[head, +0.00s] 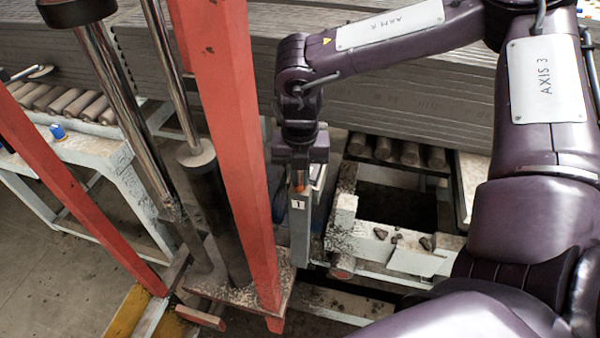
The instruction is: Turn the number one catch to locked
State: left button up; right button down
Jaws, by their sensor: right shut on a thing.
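A small plate marked 1 (298,204) sits on a grey upright post (300,235) near the middle of the head view. Just above the plate, a small orange piece, the number one catch (299,187), shows under my right gripper (299,177). My right gripper points down and is shut on this catch. The fingers cover most of it, so I cannot tell whether it stands at locked or unlocked. My left gripper is out of view.
A thick red beam (232,140) and a dark cylinder (218,215) stand close left of my gripper. Grey stacked slabs (400,100) fill the back. A frame with rubble (395,240) lies to the right. A roller table (70,145) stands at left.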

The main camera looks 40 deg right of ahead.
jog(key=shift+w+f+m+b, duration=0.1)
jog(key=shift+f+m+b, duration=0.2)
jog(key=shift+m+b, duration=1.15)
jog(key=shift+r+b, duration=0.15)
jog(key=shift+b, duration=0.95)
jog(key=shift+r, duration=0.2)
jog(key=c, duration=1.5)
grip_release()
